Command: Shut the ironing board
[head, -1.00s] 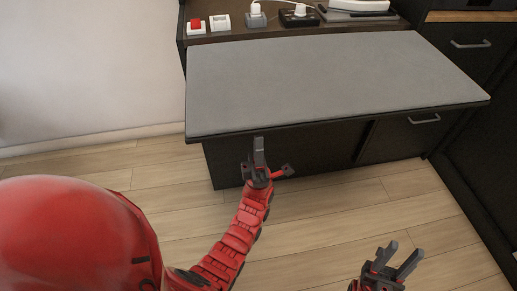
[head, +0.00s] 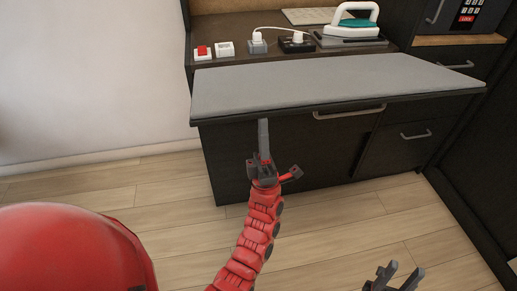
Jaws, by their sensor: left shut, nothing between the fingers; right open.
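The grey ironing board (head: 330,85) is a flat padded top that sticks out from the dark cabinet, below the counter. A silver bar handle (head: 349,113) shows just under its front edge. My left gripper (head: 263,122) is shut and empty, its fingertips pointing up at the board's front edge, left of the handle. I cannot tell if the tips touch the edge. My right gripper (head: 400,266) is open and empty, low at the bottom right, well in front of the cabinet and apart from the board.
On the counter (head: 225,72) stand a red switch (head: 202,53), a white switch (head: 225,48), plugs (head: 258,40) and a teal-and-white iron (head: 353,20). The wooden floor (head: 340,225) in front is clear.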

